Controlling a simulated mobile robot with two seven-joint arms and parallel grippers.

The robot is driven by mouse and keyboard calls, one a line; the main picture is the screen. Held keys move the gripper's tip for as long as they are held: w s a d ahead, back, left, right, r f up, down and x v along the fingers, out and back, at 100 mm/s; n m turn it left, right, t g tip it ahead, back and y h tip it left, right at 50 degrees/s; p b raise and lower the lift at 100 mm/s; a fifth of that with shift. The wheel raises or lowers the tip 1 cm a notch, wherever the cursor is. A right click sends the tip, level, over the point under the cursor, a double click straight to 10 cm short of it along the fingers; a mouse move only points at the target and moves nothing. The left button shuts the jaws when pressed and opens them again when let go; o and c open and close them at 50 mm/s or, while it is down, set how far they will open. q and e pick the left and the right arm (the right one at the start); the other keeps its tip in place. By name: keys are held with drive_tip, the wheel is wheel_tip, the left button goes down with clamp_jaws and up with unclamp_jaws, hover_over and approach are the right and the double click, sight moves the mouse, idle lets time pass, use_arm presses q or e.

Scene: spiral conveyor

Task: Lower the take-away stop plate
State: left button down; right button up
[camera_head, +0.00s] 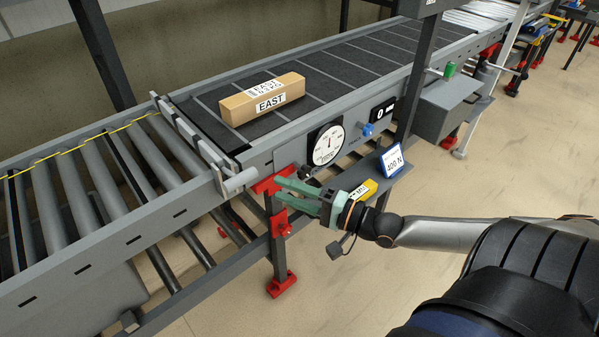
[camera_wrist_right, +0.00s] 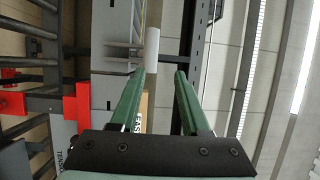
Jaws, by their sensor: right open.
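The take-away stop plate (camera_head: 187,134) is a grey, slotted bar across the belt's end, where the roller section begins. It appears to stand upright above the rollers. A pale grey cylindrical handle (camera_head: 240,181) sticks out at its near end. A pale cylinder between my fingertips in the wrist view (camera_wrist_right: 152,50) looks like this handle. My right gripper (camera_head: 277,187) has green fingers and is open and empty. It is to the right of the handle, apart from it, beside the red bracket. My left gripper is not in view.
A cardboard box labelled EAST (camera_head: 262,99) lies on the dark belt (camera_head: 345,62). A round dial (camera_head: 327,145), a blue knob (camera_head: 367,129) and a 400 N sign (camera_head: 392,159) are on the near side. A red bracket (camera_head: 276,180) is close to my fingers. Bare rollers (camera_head: 97,185) lie left.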

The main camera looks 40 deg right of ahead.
drive_tip(key=shift+v, duration=1.35)
drive_tip(key=shift+f, duration=0.15)
drive_tip(key=s+a+f+n+g+h, duration=0.1)
drive_tip(key=s+a+f+n, duration=0.3)
drive_tip(key=f, duration=0.4)
drive_tip(key=s+a+f+n+g+h, duration=0.2)
drive_tip(key=s+a+f+n+g, duration=0.1)
drive_tip(key=a+f+n, duration=0.2)
drive_tip(key=s+a+f+n+g+h, duration=0.2)
drive_tip(key=f+n, duration=0.4)
drive_tip(key=f, duration=0.4)
drive_tip(key=s+a+g, duration=0.1)
drive_tip(key=s+a, duration=0.1)
drive_tip(key=shift+s+a+f, duration=0.15)
drive_tip(key=shift+s+f, duration=0.2)
drive_tip(key=shift+s, duration=0.05)
